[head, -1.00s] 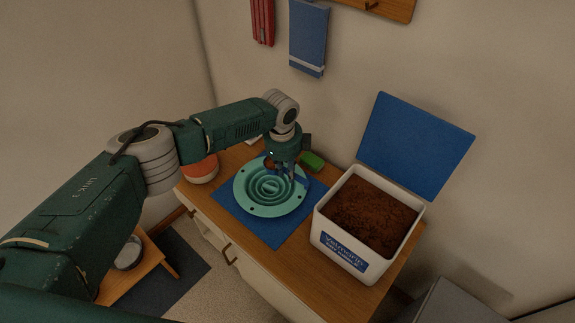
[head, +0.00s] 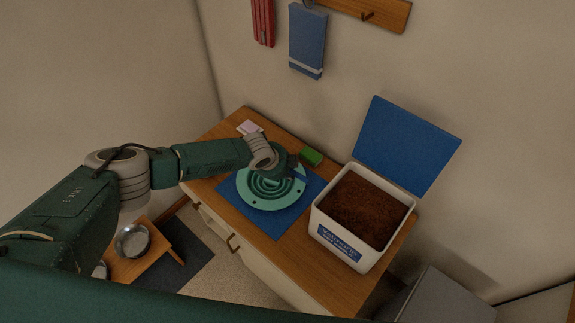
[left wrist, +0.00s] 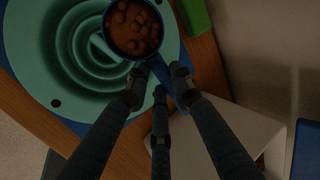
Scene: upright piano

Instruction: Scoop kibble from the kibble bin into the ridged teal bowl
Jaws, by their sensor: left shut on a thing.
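The ridged teal bowl (head: 258,204) sits on a blue mat on the wooden cabinet top; it fills the upper left of the left wrist view (left wrist: 45,75). The white kibble bin (head: 365,262) stands to its right, with brown kibble (head: 362,208) in it and its blue lid raised. My left gripper (head: 291,172) is over the bowl's right side. In the left wrist view its fingers (left wrist: 160,82) are shut on the blue handle of a scoop (left wrist: 133,30). The scoop holds several brown kibble pieces and appears over the bowl. My right gripper is out of view.
A green block (head: 311,156) lies behind the bowl, near the wall; a pale pink item (head: 249,128) lies farther left. Blue mat (head: 268,224) shows around the bowl. A low wooden stand with a metal bowl (head: 132,241) is at lower left. Cloths hang on the wall.

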